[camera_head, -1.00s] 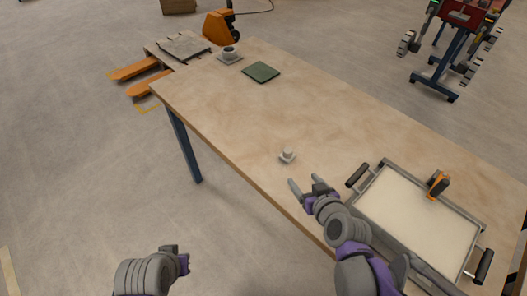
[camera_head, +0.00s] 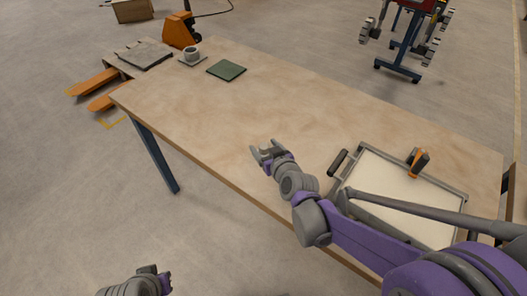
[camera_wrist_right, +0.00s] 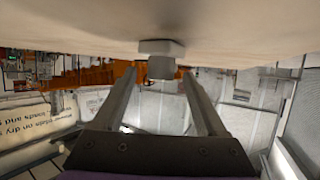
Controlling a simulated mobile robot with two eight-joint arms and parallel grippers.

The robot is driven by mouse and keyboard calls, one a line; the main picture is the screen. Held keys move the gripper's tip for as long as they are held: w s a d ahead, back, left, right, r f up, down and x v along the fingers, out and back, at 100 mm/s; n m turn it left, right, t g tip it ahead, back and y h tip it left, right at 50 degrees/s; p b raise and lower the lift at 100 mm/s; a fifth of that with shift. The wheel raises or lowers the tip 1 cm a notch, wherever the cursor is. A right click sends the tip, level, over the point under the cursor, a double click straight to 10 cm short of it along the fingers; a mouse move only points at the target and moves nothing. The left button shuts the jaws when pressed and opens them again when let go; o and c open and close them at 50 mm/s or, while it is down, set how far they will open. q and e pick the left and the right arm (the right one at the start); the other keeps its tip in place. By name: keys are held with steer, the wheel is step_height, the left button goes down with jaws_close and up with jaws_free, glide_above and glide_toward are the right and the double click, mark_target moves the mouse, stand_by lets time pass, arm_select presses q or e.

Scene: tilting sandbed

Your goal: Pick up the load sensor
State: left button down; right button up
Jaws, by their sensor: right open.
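The load sensor, a small light-grey block with a wider flat base, shows in the right wrist view (camera_wrist_right: 162,66), which is upside down. It rests on the tabletop, just ahead of and between the fingertips of my right gripper (camera_wrist_right: 158,76). A gap shows on both sides of it, so the fingers do not grip it. In the head view my right gripper (camera_head: 263,148) is open, low over the table's near edge, and hides most of the sensor. My left gripper (camera_head: 164,276) is at the bottom edge, off the table; its fingers are unclear.
The long wooden table (camera_head: 190,110) is mostly clear. A sand-filled tray (camera_head: 338,165) with dark handles stands right of my right gripper, partly behind my arm, with an orange-black device (camera_head: 419,162) on its far rim. A green pad (camera_head: 226,70) and grey cup-like item (camera_head: 191,54) lie farther back.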

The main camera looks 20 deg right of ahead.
steer(key=shift+w+a+f, duration=0.1)
steer(key=shift+w+f, duration=0.15)
steer(key=shift+w, duration=0.35)
jaws_close()
